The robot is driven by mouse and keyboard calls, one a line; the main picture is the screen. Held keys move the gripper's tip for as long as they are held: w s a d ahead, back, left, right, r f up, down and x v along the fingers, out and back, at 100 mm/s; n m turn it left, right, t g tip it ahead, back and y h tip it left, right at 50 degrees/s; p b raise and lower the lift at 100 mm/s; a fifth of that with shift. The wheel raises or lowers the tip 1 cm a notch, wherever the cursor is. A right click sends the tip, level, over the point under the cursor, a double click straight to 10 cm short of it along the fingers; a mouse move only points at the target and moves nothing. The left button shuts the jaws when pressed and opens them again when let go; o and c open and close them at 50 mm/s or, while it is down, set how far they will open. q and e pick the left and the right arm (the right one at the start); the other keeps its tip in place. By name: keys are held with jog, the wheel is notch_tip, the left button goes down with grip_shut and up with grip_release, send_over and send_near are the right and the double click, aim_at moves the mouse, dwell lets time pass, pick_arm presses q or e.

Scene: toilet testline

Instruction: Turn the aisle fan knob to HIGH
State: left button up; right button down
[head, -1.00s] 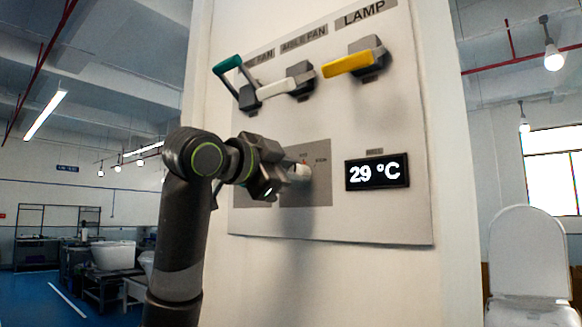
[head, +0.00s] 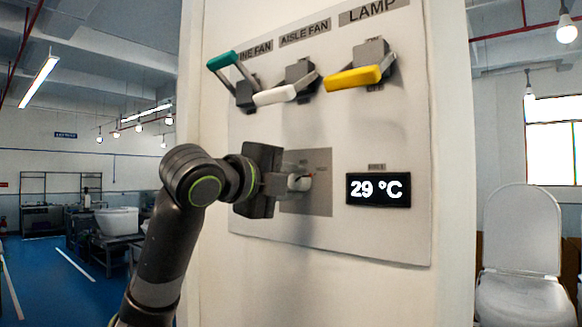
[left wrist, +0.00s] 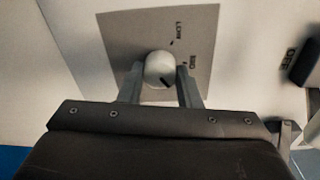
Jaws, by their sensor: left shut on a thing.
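The white round knob (head: 301,183) sits on a grey plate (head: 319,200) low on the panel. In the left wrist view the knob (left wrist: 160,68) has a short dark mark toward its lower right; LOW and what looks like MID are printed on the plate (left wrist: 125,40) to its right. My left gripper (head: 289,184) is shut on the knob, one finger on each side in the wrist view. The gripper body hides the plate's left part in the head view. My right gripper is not in view.
Above are three levers: green (head: 222,60), white (head: 275,95) under the AISLE FAN label, and yellow (head: 353,78) under LAMP. A 29 °C display (head: 378,190) is right of the knob. A white toilet (head: 520,250) stands at right.

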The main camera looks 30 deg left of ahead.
pick_arm(q)
jog(key=shift+m+p, duration=0.45)
jog(key=shift+m, duration=0.15)
jog(key=shift+f, duration=0.1)
jog(key=o, duration=1)
jog(key=s+b, duration=0.2)
jog(key=s, duration=0.3)
jog(key=s+a+b, duration=0.1)
jog(key=s+b, duration=0.1)
jog(key=s, duration=0.4)
jog(key=s+r+b, duration=0.1)
jog(key=s+b, duration=0.1)
jog(key=s, duration=0.4)
jog(key=shift+s+a, duration=0.15)
jog(key=shift+a, duration=0.25)
